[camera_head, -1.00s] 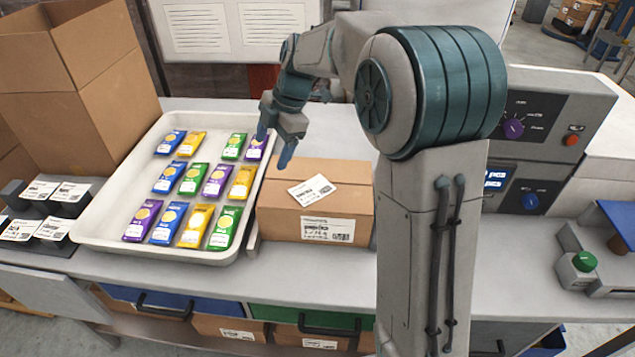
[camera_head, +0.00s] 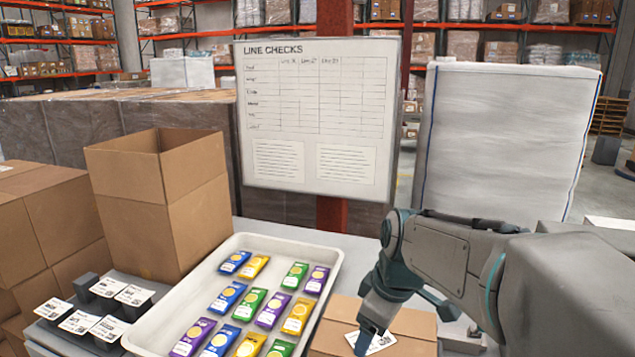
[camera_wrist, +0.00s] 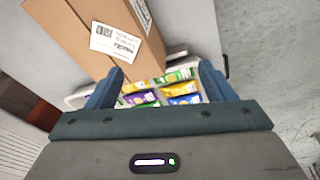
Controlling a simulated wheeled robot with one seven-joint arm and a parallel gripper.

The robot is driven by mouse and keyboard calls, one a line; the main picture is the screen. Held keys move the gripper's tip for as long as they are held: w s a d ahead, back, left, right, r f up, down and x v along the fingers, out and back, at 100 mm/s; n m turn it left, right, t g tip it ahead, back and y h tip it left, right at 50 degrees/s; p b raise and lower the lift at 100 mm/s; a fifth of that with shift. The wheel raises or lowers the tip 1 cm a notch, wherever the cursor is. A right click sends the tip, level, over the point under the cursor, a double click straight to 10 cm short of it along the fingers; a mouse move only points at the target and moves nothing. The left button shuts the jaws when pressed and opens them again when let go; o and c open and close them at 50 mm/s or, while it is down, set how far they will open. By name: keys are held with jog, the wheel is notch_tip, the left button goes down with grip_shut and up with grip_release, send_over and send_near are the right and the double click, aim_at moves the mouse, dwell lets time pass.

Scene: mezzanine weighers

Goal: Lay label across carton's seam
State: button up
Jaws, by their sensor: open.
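The carton (camera_head: 333,338) is a closed brown box right of the tray, cut off by the lower edge of the head view. In the wrist view the carton (camera_wrist: 148,62) is at upper left. A white printed label (camera_head: 378,344) lies on its top, slanted to the carton's edges; it also shows in the wrist view (camera_wrist: 113,41). My gripper (camera_head: 410,308) is above the carton, one finger overlapping the label in the head view. In the wrist view my gripper (camera_wrist: 161,72) is open, with nothing held between its fingers.
A white tray (camera_head: 335,262) of colourful packets stands left of the carton. Left of it are a tall open box (camera_head: 150,215) and several label holders (camera_head: 108,328). A line checks board (camera_head: 315,120) stands behind the bench, and a wrapped pallet (camera_head: 505,140) stands behind right.

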jog(key=s+d+f+m, duration=0.1)
jog(key=s+d+m, duration=0.1)
jog(key=s+m, duration=0.3)
jog(key=s+d+f+m+t+h, duration=0.1)
jog(key=s+d+f+m, duration=0.1)
jog(key=s+m, duration=0.4)
jog(key=shift+s+d+f, duration=0.3)
jog(key=shift+s+d, duration=0.15)
jog(key=shift+s, duration=0.45)
